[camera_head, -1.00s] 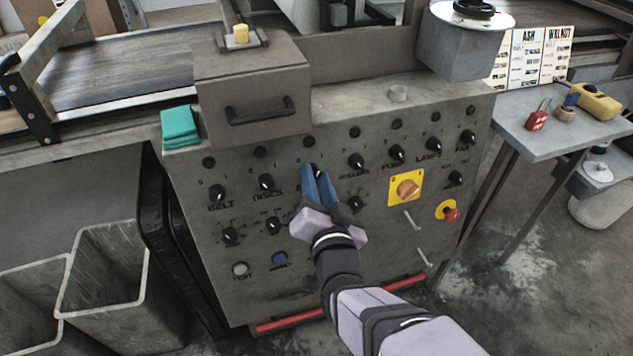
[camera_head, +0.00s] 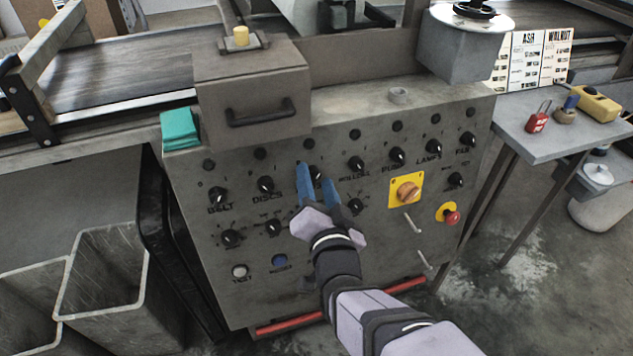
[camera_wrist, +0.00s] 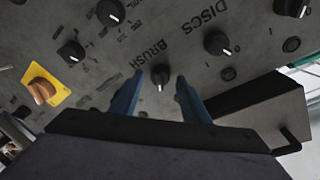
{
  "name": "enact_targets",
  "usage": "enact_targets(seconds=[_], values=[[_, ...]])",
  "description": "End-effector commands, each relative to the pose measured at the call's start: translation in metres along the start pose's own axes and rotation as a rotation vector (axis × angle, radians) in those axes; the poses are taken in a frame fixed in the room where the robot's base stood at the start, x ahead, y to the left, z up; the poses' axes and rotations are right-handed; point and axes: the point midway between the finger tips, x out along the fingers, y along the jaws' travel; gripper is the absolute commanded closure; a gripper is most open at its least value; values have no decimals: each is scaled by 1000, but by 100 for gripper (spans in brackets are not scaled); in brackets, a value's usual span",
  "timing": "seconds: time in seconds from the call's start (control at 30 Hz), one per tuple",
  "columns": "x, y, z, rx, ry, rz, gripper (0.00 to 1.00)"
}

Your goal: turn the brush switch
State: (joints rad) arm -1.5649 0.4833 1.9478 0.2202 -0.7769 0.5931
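The brush switch is a black knob (camera_wrist: 160,75) with a white pointer mark, on the grey control panel (camera_head: 350,250). In the wrist view it sits beside the printed word BRUSH, and its mark points toward the bottom of the picture. In the head view the knob (camera_head: 315,172) shows partly between my blue fingers, and its label is hidden. My gripper (camera_head: 317,177) is open in front of the panel. In the wrist view its two fingers (camera_wrist: 158,92) stand apart on either side of the knob, with nothing held. I cannot tell how far the tips are from the panel.
The disc knob (camera_head: 266,185) and roller knob (camera_head: 356,163) flank the brush knob closely. A yellow-plated orange rotary switch (camera_head: 407,190) and a red emergency button (camera_head: 451,216) are at the right. A box with a handle (camera_head: 252,92) juts out above the panel.

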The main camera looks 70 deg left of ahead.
Motion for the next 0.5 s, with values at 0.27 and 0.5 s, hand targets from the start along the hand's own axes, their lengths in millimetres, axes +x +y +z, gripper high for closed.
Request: enact_targets(seconds=[0.27,0.5], values=[[-8,0,0,-1,0,0,58],[-36,-1,0,0,0,-1,58]])
